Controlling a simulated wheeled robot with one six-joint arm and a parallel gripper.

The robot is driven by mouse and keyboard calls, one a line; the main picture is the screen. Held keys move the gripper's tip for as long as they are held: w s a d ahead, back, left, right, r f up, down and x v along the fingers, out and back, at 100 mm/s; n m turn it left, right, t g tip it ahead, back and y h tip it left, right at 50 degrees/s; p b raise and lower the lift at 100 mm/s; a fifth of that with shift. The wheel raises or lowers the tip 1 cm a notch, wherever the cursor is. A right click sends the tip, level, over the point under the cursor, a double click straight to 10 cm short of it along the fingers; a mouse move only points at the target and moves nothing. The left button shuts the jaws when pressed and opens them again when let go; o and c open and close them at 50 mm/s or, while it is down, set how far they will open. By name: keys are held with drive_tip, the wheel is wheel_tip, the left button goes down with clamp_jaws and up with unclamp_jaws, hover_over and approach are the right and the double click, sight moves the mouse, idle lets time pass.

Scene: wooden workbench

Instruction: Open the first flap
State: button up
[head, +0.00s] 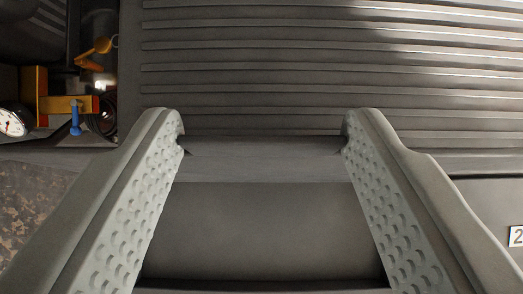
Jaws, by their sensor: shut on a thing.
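A dark grey ribbed flap (320,75) fills the top and right of the head view, with its ridges running across the picture. A grey bar-like handle (265,147) lies along its near edge. My gripper (263,125) has its two dimpled pale grey fingers wide apart, one at each end of this handle, and is shut on it. Below the handle, a smooth dark grey surface (260,230) shows between the fingers. I cannot tell how far the flap is raised, if at all.
At the left are an orange fixture (68,104), a blue-handled piece (75,118), a round white gauge (11,123) and dark cables. A white label reading "2" (517,236) is at the right edge. A rusty brown surface (35,205) shows at the lower left.

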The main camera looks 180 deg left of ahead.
idle(0.4)
drive_tip(key=o, duration=1.4)
drive_tip(key=shift+w+f, duration=0.1)
drive_tip(key=v, duration=1.7)
drive_tip(key=shift+d, duration=0.1)
